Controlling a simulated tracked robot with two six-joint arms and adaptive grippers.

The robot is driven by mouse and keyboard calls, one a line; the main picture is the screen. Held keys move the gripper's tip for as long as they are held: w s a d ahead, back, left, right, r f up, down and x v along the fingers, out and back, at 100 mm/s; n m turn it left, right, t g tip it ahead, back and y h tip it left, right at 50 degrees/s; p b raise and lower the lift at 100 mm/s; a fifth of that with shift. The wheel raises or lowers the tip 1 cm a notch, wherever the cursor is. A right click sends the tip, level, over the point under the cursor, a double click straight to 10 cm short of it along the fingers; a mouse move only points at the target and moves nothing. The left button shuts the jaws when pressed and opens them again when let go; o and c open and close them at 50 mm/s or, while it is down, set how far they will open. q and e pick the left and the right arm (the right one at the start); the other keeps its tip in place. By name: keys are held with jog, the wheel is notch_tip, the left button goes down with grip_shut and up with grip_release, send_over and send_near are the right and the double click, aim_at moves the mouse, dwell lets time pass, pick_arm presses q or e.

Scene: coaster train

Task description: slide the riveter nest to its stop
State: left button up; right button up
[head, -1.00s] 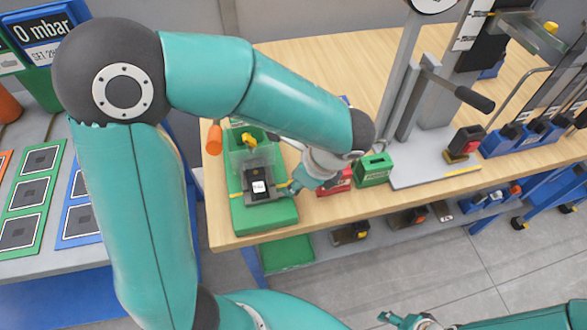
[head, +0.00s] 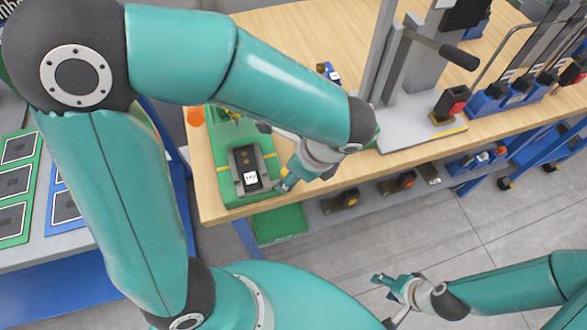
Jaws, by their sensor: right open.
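The riveter's green base (head: 229,195) stands at the table's front left edge, with yellow lines across it. The grey nest (head: 238,162) sits on it and holds a dark block with a white label (head: 250,178), near the base's front end. My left gripper (head: 284,183) is low at the right side of the nest, close to it. Whether it touches the nest, and how its fingers stand, I cannot tell. My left forearm hides part of the table behind. My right gripper (head: 384,285) is open and empty over the floor at lower right.
The wooden table (head: 285,45) carries a lever press on a grey plate (head: 415,142) to the right. A shelf with a green tray (head: 280,224) lies below. Boards lie on a bench at left.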

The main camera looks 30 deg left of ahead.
pick_arm(q)
jog(key=v, duration=1.2)
dwell(0.5)
